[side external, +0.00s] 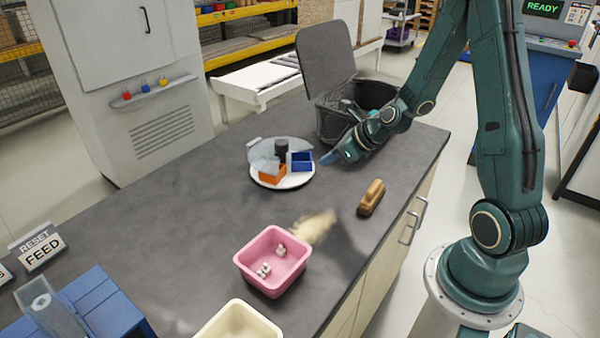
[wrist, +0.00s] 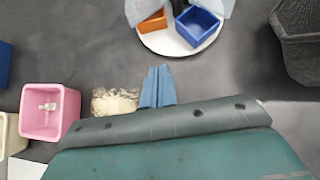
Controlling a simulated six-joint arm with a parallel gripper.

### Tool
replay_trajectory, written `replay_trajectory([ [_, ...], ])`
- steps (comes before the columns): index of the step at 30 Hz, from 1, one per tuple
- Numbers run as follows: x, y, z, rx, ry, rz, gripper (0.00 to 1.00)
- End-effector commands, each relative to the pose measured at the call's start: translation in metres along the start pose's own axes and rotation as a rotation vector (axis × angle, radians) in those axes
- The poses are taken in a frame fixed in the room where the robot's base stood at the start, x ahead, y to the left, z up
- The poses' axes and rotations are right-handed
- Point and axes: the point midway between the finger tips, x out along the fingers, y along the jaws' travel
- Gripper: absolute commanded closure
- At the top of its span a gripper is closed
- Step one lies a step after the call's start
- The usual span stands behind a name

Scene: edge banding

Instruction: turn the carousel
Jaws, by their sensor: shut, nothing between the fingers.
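The carousel (side external: 296,181) is a round white turntable on the dark worktop, with a dark central knob (side external: 281,147). An orange bin (side external: 271,174) and a blue bin (side external: 301,161) stand on it, and a clear cover spans its far part. In the wrist view the carousel (wrist: 180,47) is at the top, with the orange bin (wrist: 153,22) left of the blue bin (wrist: 198,25). My gripper (side external: 329,158) is shut and empty, just right of the carousel's rim. Its blue fingers (wrist: 158,72) point at the near rim in the wrist view; whether they touch it I cannot tell.
A pink bin (side external: 273,262) with small pale pieces and a cream bin (side external: 240,322) stand nearer the front. A wooden-backed brush (side external: 371,197) and a pale dusty patch (side external: 312,226) are on the worktop. A dark waste bin (side external: 335,125) with raised lid stands behind my gripper.

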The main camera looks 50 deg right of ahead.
Motion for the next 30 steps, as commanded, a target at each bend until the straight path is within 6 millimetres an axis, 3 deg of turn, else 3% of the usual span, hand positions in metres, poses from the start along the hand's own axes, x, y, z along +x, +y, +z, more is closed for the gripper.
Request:
replay_trajectory([
  [8,0.02,0.001,-0.001,0.0,0.003,0.003,1.0],
  [27,0.097,0.001,-0.001,-0.002,0.003,0.003,1.0],
  [30,0.107,0.001,0.009,-0.005,-0.001,0.001,1.0],
])
